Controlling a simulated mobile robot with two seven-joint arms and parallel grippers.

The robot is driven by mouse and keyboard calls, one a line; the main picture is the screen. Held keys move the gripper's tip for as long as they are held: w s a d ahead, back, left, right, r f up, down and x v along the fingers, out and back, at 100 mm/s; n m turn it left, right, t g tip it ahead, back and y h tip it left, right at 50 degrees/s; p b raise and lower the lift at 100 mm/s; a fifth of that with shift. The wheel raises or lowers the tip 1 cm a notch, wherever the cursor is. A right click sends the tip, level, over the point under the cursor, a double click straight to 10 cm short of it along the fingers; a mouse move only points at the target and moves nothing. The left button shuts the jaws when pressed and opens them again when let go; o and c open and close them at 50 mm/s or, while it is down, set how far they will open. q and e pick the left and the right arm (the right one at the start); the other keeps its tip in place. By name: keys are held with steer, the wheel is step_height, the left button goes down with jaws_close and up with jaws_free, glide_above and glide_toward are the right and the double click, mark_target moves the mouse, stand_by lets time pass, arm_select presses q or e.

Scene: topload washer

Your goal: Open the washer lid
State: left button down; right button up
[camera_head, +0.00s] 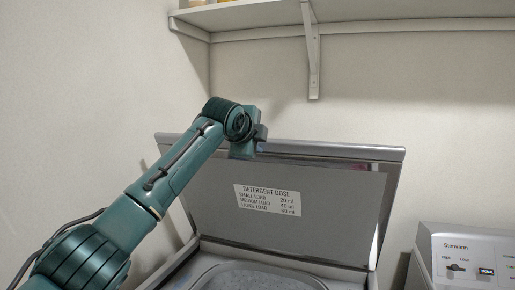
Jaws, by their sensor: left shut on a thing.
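The washer lid (330,210) stands raised and nearly upright in the head view, with its inner face and a detergent dose label toward me. The washer (190,262) is below it, and part of its tub opening shows at the bottom edge. My left arm comes in from the lower left. My left gripper (246,150) is at the lid's upper edge, left of its middle, shut on the lid. The fingertips are partly hidden by the gripper's own body. My right gripper is not in view.
A white shelf (255,33) with a bracket (313,55) is on the wall above the lid. A control panel marked Stenvarin (470,255) stands at the lower right. Bare wall is behind the lid and on the left.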

arm_select(q)
steer(key=shift+w, duration=0.3)
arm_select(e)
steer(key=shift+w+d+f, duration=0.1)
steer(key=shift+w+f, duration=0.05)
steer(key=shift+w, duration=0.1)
arm_select(q)
steer(key=c, duration=1.3)
jaws_free()
steer(key=shift+d, duration=0.1)
steer(key=shift+r, duration=0.1)
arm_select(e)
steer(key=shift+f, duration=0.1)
arm_select(q)
steer(key=b+v, duration=0.5)
steer(key=v, duration=0.8)
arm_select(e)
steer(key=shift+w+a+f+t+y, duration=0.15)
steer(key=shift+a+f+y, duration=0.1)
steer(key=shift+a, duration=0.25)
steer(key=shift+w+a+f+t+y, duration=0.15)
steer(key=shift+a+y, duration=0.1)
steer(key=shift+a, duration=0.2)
arm_select(q)
steer(key=shift+s, duration=0.1)
